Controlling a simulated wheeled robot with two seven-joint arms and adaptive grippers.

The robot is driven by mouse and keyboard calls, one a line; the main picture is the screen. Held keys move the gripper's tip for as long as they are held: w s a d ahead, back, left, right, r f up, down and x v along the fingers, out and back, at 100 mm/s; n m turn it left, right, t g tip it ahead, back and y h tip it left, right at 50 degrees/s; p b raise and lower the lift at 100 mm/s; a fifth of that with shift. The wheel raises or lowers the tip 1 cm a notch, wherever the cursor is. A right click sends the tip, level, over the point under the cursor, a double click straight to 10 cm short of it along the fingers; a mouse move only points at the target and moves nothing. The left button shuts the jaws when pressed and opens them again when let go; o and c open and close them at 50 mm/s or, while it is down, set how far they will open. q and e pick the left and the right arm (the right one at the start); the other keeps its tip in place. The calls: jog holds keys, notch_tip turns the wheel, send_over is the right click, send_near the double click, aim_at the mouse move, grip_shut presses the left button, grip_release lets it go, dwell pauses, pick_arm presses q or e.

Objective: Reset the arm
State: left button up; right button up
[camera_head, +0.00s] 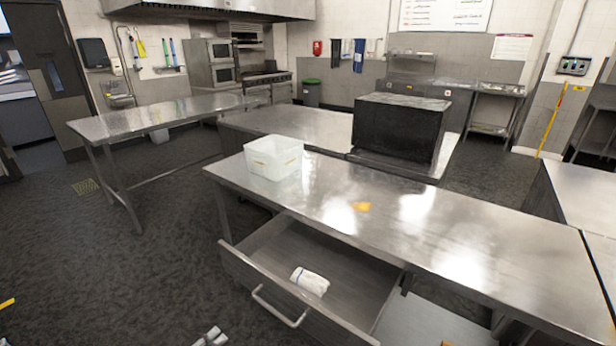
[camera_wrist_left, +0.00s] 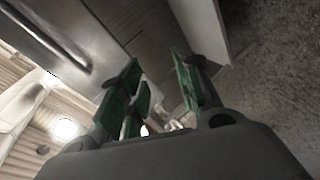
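My left gripper (camera_wrist_left: 158,75) shows in the left wrist view. Its green-padded fingers stand apart with nothing held between them. A small grey-white piece at the bottom edge of the head view, left of the drawer, may be part of my left arm; too little shows to be sure. My right gripper is not in view. In the head view, an open drawer (camera_head: 262,268) juts out from the steel table (camera_head: 430,225). A white wrapped bundle (camera_head: 310,281) lies inside the drawer.
A white plastic bin (camera_head: 273,158) stands on the table's far left corner. A small orange-yellow item (camera_head: 361,206) lies on the tabletop. A black box-shaped appliance (camera_head: 400,130) stands on the counter behind.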

pick_arm(q)
jog(key=s+a+f+m+g+y, duration=0.1)
jog(key=s+a+f+m+y, duration=0.2)
jog(key=f, duration=0.6)
jog(key=s+a+f+g+y+p, duration=0.1)
jog(key=s+a+f+g, duration=0.15)
jog(key=a+f, duration=0.45)
jog(key=s+a+f+m+g+y, duration=0.1)
jog(key=s+a+f+m, duration=0.2)
jog(key=f, duration=0.8)
jog(key=s+d+f+m+g, duration=0.2)
jog(key=s+f, duration=0.3)
jog(key=s, duration=0.4)
jog(key=s+d+f+m+g+y+p, duration=0.1)
jog(key=s+d+f+g, duration=0.1)
jog(key=s+f, duration=0.4)
jog(key=s+d+f+m+g, duration=0.2)
jog(key=s+f, duration=0.4)
jog(key=s, duration=0.6)
jog(key=shift+d+f+m+y, duration=0.2)
jog(key=shift+d+m+y, duration=0.15)
jog(key=shift+d, duration=0.3)
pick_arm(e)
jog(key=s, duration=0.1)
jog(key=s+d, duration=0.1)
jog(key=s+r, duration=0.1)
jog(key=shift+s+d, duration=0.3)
pick_arm(q)
jog(key=shift+s+g, duration=0.1)
jog(key=shift+g, duration=0.15)
